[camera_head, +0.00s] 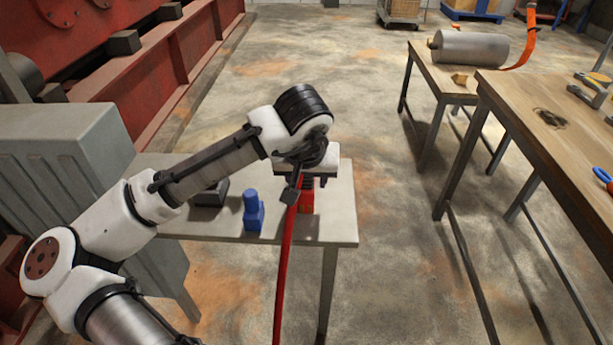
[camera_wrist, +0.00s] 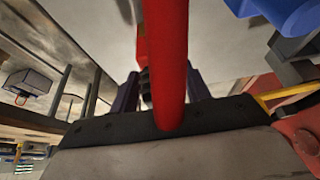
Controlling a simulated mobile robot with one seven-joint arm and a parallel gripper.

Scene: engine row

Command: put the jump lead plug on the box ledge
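The jump lead plug (camera_head: 306,199) is red with black ribs and is near the right end of a small grey table (camera_head: 336,222). Its red cable (camera_head: 284,275) hangs in front of the table; in the wrist view the cable (camera_wrist: 167,60) runs through the middle, close to the camera. My gripper (camera_head: 306,180) is over the plug, pointing down. In the wrist view its two dark fingers (camera_wrist: 163,92) stand apart, one on each side of the ribbed part. The cable hides most of the plug there, so contact is unclear. I cannot pick out the box ledge with certainty.
A blue fitting (camera_head: 253,212) stands left of the plug, with a dark block (camera_head: 211,194) behind it. A grey ribbed cabinet (camera_head: 60,150) is at the left. Wooden tables (camera_head: 540,125) with tools stand at the right. The floor (camera_head: 390,250) between is clear.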

